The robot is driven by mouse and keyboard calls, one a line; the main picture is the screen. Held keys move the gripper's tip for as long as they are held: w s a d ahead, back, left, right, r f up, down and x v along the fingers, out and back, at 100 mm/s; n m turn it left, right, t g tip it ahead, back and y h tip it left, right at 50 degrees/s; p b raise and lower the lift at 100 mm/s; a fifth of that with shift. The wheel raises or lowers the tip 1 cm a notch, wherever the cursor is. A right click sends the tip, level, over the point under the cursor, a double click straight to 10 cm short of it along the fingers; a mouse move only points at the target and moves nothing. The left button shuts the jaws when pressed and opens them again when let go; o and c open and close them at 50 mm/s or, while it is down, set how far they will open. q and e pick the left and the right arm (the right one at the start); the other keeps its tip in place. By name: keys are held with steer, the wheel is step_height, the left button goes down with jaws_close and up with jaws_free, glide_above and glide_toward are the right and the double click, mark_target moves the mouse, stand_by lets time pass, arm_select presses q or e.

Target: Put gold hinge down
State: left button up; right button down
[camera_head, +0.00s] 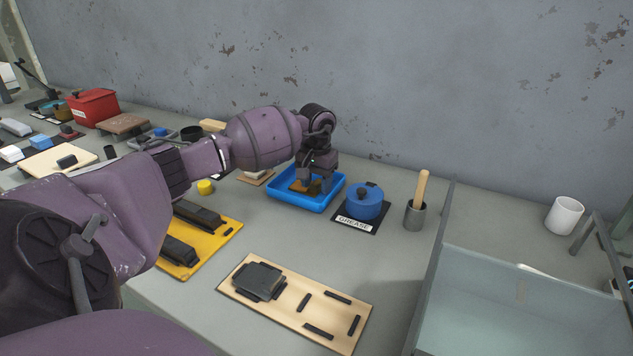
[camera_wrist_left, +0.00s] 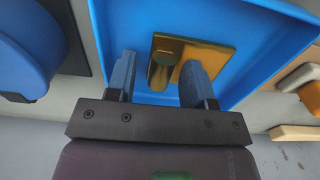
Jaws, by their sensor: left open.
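The gold hinge (camera_head: 312,188) is in the blue tray (camera_head: 336,186) near the wall. In the left wrist view the hinge (camera_wrist_left: 213,55) is a flat gold plate with a rounded barrel, and it appears to lie on the tray floor (camera_wrist_left: 125,25). My left gripper (camera_head: 315,178) reaches down into the tray from above. In the left wrist view its fingers (camera_wrist_left: 158,78) are apart, with the barrel between them and the plate partly behind the right finger. I cannot tell whether a finger touches the hinge. My right gripper is not in view.
A blue grease pot (camera_head: 364,203) stands right of the tray, beside a grey cup (camera_head: 415,216) with a wooden handle. A yellow board (camera_head: 214,243) and a wooden board (camera_head: 288,310) with black parts lie in front. A glassy basin (camera_head: 520,305) is at right.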

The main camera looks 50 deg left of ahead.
mark_target(316, 182)
arm_select(q)
steer(key=shift+r, duration=0.1)
steer(key=shift+r, duration=0.3)
step_height(316, 182, up, 12)
steer(key=shift+f+p, duration=0.25)
steer(key=shift+p, duration=0.15)
